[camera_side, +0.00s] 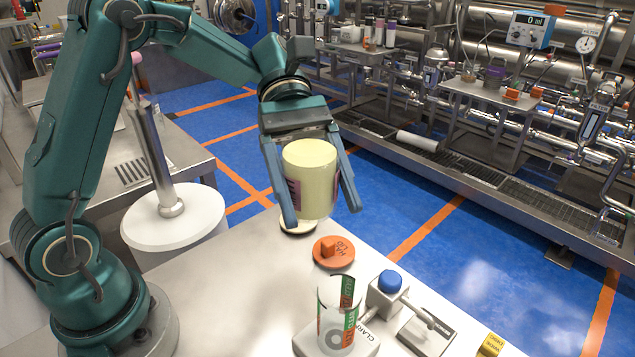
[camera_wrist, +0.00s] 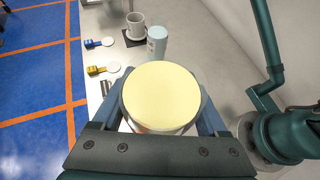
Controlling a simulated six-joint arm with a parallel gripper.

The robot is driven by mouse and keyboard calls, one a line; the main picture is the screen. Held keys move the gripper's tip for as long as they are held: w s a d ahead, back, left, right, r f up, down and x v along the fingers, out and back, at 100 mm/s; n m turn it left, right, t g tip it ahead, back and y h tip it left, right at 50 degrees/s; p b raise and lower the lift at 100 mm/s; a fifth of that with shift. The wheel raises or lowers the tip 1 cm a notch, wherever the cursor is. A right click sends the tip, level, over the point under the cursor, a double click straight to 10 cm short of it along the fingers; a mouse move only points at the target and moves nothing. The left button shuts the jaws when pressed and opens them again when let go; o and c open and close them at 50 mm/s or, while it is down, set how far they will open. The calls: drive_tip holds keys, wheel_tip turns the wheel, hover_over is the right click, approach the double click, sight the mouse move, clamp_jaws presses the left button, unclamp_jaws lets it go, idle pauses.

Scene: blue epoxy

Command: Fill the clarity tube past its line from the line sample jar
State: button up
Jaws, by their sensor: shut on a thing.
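The line sample jar (camera_side: 310,185) is a wide clear vessel of pale yellow liquid with a dark label at its left side. My gripper (camera_side: 318,206) is shut around it, one finger on each side, and holds it about upright above the far end of the bench. In the wrist view the jar's pale yellow top (camera_wrist: 160,95) fills the middle, between my fingers (camera_wrist: 162,118). The jar and tube are apart.
An orange lid-like disc with a knob (camera_side: 333,252) lies between jar and tube. A pale round disc (camera_side: 298,227) lies below the jar. A blue-topped device (camera_side: 390,282) stands right of the tube. The wrist view shows a white cup (camera_wrist: 135,24) and a pale cylinder (camera_wrist: 157,42).

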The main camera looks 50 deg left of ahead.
drive_tip(key=shift+s+d+r+t+y, duration=0.2)
drive_tip(key=shift+d+t+y, duration=0.15)
drive_tip(key=shift+y, duration=0.55)
drive_tip(key=f+y, duration=0.1)
drive_tip(key=d+f+t+y, duration=0.1)
drive_tip(key=f, duration=0.1)
drive_tip(key=f+y, duration=0.1)
drive_tip(key=shift+s+d+f+t+y, duration=0.15)
drive_tip(key=shift+s+d+t+y, duration=0.1)
drive_tip(key=shift+s+y, duration=0.05)
drive_tip(key=shift+a, duration=0.1)
drive_tip(key=shift+w+f+t+y, duration=0.1)
drive_tip(key=shift+f+t+y, duration=0.15)
drive_tip(key=shift+y, duration=0.35)
drive_tip(key=shift+w+a+t+y, duration=0.1)
drive_tip(key=shift+a+t+y, duration=0.15)
drive_tip(key=shift+y, duration=0.45)
drive_tip(key=shift+w+a+t+y, duration=0.15)
drive_tip(key=shift+t+y, duration=0.25)
drive_tip(key=shift+y, duration=0.3)
drive_tip(key=shift+s+a+t+y, duration=0.1)
drive_tip(key=shift+a+t+y, duration=0.15)
drive_tip(key=shift+y, duration=0.45)
drive_tip(key=shift+d, duration=0.1)
drive_tip(key=shift+w+r+t+y, duration=0.1)
drive_tip(key=shift+r+t+y, duration=0.2)
drive_tip(key=shift+y, duration=0.5)
